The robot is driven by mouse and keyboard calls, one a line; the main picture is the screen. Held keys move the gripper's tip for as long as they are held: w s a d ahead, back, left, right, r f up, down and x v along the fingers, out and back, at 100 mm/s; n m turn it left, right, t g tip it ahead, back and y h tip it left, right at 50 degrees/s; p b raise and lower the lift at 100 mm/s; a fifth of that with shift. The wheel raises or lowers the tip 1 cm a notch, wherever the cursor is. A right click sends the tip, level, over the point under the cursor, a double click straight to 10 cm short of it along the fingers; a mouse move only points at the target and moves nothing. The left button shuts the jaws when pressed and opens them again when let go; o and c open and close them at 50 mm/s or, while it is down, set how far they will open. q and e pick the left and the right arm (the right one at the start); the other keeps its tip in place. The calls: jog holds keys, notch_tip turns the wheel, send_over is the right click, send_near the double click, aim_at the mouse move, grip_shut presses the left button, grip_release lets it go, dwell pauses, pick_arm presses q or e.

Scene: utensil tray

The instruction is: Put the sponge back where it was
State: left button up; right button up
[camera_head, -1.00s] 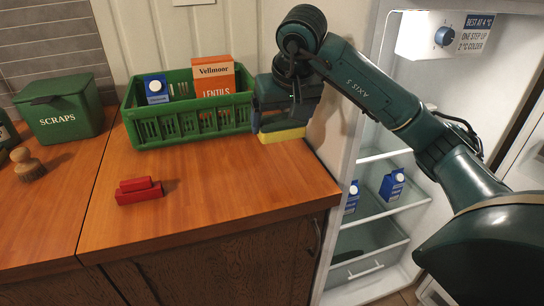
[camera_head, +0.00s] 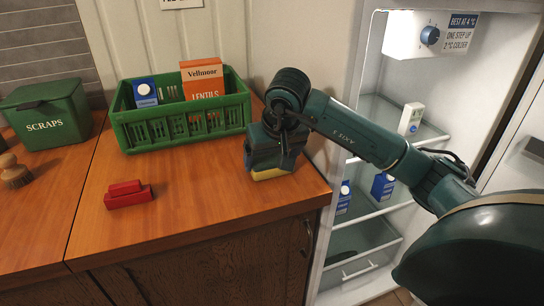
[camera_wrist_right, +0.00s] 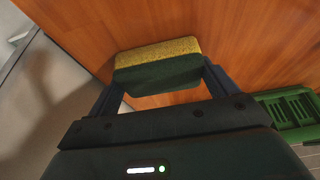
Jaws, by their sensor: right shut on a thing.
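The yellow and dark green sponge (camera_head: 270,174) is between the fingers of my right gripper (camera_head: 268,165), at the right end of the wooden counter (camera_head: 190,205). In the head view only a yellow strip of it shows below the gripper. In the right wrist view the sponge (camera_wrist_right: 157,62) is clear, yellow side and green side both showing, with a finger at each end. My right gripper (camera_wrist_right: 160,78) is shut on it. I cannot tell whether the sponge touches the counter or is just above it. My left gripper is not in view.
A green crate (camera_head: 185,129) with a lentils box (camera_head: 203,82) and a blue carton (camera_head: 145,92) stands behind, left of my gripper. A red object (camera_head: 128,194) lies mid-counter. A green scraps bin (camera_head: 45,113) is at left. The open fridge (camera_head: 372,215) stands right.

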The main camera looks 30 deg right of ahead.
jog(key=o, duration=0.7)
jog(key=shift+f, duration=0.1)
jog(key=shift+r, duration=0.45)
jog(key=p+v, duration=0.1)
jog(key=v, duration=1)
jog(key=shift+s+a+r, duration=0.1)
jog(key=shift+s+r, duration=0.05)
jog(key=shift+s, duration=0.15)
